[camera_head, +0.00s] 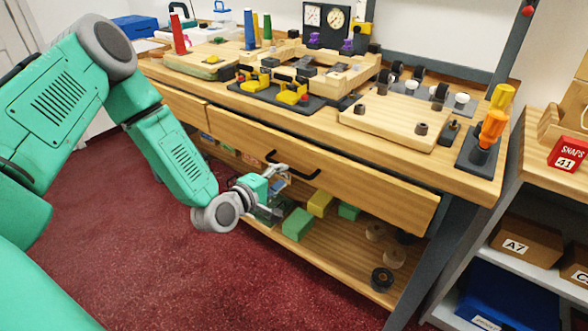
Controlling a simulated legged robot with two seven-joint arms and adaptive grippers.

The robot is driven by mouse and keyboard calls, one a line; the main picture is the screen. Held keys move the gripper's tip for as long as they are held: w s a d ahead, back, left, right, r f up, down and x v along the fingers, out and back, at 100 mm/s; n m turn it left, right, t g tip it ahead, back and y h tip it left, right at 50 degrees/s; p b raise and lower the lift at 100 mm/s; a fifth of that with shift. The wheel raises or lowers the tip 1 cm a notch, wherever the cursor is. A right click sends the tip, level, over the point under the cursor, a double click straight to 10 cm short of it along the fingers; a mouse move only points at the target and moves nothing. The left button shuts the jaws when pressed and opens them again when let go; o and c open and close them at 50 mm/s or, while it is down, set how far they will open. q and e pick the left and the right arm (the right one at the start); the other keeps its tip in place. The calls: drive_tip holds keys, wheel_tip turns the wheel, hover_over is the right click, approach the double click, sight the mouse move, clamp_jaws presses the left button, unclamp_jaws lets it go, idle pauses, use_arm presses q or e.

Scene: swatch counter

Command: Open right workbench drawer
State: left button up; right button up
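The right workbench drawer (365,193) has a wide wooden front under the bench top. I cannot tell whether it stands slightly out or is fully closed. My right gripper is out of view.
The left drawer (178,100) is beside it. The bench top carries wooden boards (395,118), fixtures and spools. A lower shelf (330,252) holds green and yellow blocks (298,224) and rolls. A shelf unit with boxes (526,243) stands right. Red floor is open in front.

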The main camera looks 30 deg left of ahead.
use_arm(q)
drive_tip(key=v, duration=0.6)
idle(0.3)
